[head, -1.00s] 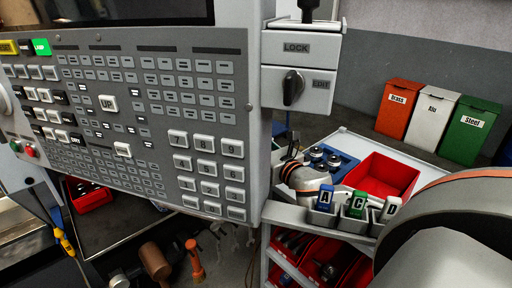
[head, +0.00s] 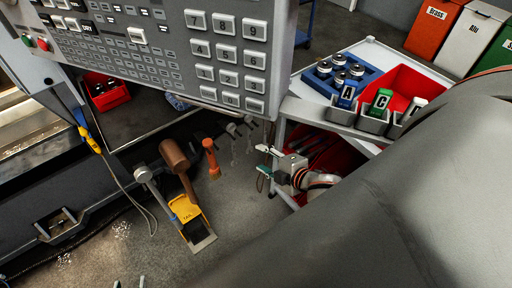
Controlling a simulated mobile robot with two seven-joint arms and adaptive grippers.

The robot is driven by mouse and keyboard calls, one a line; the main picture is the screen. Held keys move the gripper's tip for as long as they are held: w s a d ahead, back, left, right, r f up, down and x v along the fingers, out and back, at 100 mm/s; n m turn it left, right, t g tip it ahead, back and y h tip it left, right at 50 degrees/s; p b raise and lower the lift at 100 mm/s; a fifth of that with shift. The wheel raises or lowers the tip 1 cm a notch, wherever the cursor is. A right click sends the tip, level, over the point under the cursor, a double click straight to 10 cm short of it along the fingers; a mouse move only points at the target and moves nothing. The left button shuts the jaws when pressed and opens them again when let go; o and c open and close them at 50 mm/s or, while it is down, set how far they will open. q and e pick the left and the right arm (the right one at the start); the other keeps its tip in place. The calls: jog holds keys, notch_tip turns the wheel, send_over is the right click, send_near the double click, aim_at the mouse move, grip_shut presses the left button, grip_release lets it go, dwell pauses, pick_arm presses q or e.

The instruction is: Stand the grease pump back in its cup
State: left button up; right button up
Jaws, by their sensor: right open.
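I cannot pick out the grease pump or its cup with certainty. An orange tool (head: 210,155) with a wider head stands among the hanging tools below the control panel; I cannot tell whether it is the pump. My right gripper (head: 266,161) is open and empty, low beside the white cart, to the right of the orange tool and apart from it. Two small pale tips, probably of my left gripper (head: 129,283), show at the bottom edge; the rest of it is out of frame.
A brown mallet (head: 175,156) and a yellow tool (head: 190,222) are left of the orange tool. The control panel (head: 170,60) overhangs from above. The cart holds a blue tray (head: 318,82), a red bin (head: 412,86) and lettered holders (head: 372,122). My arm covers the lower right.

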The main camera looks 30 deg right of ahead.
jog(key=s+a+f+m+g+y, duration=0.1)
jog(key=s+a+f+m, duration=0.9)
jog(key=m, duration=0.1)
jog(key=shift+s+g, duration=0.2)
jog(key=shift+g, duration=0.2)
dwell(0.3)
